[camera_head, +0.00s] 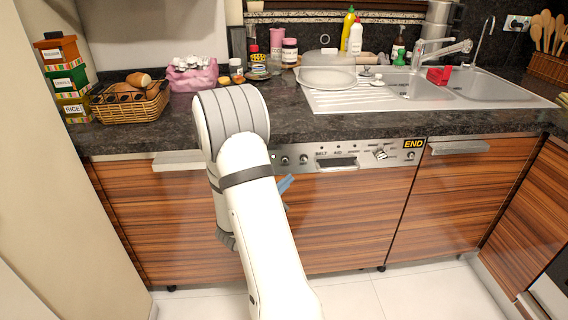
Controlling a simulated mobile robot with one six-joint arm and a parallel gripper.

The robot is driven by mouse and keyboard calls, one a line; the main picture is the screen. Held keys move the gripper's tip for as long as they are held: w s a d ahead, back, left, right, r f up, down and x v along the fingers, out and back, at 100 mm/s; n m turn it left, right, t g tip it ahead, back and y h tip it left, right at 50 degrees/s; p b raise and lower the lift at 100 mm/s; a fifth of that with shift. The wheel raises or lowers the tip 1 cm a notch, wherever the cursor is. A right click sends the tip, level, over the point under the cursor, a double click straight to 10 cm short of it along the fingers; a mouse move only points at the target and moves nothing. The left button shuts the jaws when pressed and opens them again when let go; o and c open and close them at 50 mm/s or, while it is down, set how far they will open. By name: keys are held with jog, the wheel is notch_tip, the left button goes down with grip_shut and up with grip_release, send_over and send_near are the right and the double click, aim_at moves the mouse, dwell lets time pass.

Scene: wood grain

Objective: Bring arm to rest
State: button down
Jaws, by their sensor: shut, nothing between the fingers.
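My white arm (262,225) rises from the bottom of the view and bends at a grey-banded joint (232,115) in front of the counter edge. My gripper (286,184) is mostly hidden behind the arm; only a small blue part shows at the arm's right side, in front of the dishwasher front. It is shut and I see nothing held in it.
The dark counter (250,106) holds a wicker basket (130,101), a pink bag (192,77), jars and a sink (420,90) with a red item (439,75). Wood-grain cabinet doors (430,210) stand below. The tiled floor (400,294) is clear where visible.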

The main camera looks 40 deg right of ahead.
jog(key=shift+s, duration=0.1)
dwell(0.4)
jog(key=s+a+r+m+g+y+p, duration=0.3)
jog(key=s+r+m+g+p, duration=0.1)
jog(key=s+r, duration=0.25)
jog(key=s+a+r+m+g+y+p, duration=0.3)
jog(key=s+r+m+g+p, duration=0.15)
jog(key=s+r, duration=0.2)
jog(key=s+a+r+m+t+y+p, duration=0.1)
jog(key=a+r+t+y+p, duration=0.1)
jog(key=a, duration=0.5)
jog(key=s+a+r+m+t+y+p, duration=0.2)
jog(key=a+r+y+p, duration=0.1)
jog(key=a+y, duration=0.3)
jog(key=s+a+r+m+t+y+p, duration=0.1)
jog(key=a+r+t+y+p, duration=0.1)
jog(key=a+r+y, duration=0.3)
jog(key=a+p, duration=0.1)
jog(key=a, duration=0.3)
jog(key=shift+s+a+m+t, duration=0.25)
jog(key=shift+s+m+t, duration=0.05)
jog(key=shift+m+t, duration=0.05)
jog(key=shift+r, duration=0.1)
